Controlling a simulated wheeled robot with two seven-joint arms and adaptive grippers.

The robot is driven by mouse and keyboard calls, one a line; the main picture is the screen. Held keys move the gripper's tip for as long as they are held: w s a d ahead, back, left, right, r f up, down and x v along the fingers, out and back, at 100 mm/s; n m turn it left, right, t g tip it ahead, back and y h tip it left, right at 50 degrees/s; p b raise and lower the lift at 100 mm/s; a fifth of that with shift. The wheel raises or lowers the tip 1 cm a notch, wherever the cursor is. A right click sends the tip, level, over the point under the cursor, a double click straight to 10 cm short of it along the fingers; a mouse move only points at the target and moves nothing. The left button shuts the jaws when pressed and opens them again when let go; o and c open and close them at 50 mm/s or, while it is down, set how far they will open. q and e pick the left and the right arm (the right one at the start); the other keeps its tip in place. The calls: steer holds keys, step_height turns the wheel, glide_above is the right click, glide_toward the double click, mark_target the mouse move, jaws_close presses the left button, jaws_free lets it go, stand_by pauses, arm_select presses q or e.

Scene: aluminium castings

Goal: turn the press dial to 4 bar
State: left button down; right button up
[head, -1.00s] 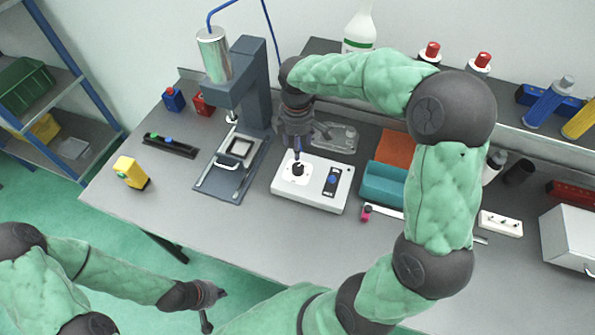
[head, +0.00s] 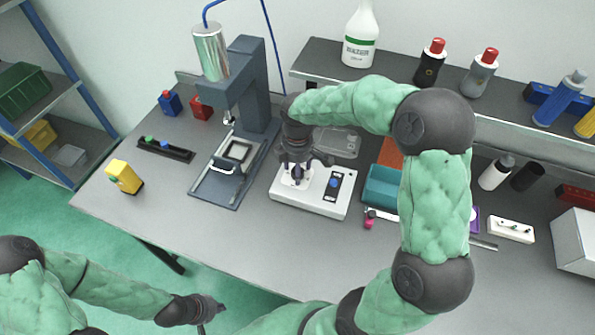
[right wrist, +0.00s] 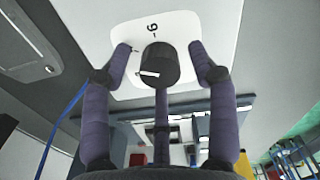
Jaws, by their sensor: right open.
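The press dial is a black round knob (right wrist: 160,64) on a white plate of the white control box (head: 335,207). In the right wrist view a white mark on the knob points left, and a printed figure, 6 or 9, shows on the plate above it. My right gripper (head: 297,176) is over the box. In the right wrist view its purple fingers (right wrist: 160,72) stand open around the knob, with gaps at both sides; contact by the lower finger cannot be told. My left gripper (head: 213,313) hangs low in front of the table, its fingers apart and empty.
The press (head: 252,115) stands just left of the box. A teal bin (head: 380,187) is close on its right, with a clear tray (head: 338,142) behind. A yellow block (head: 124,177) sits at the table's left. The table's front is mostly clear.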

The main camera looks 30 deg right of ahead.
steer(key=shift+f, duration=0.3)
steer(key=c, duration=1.1)
steer(key=shift+c, duration=0.2)
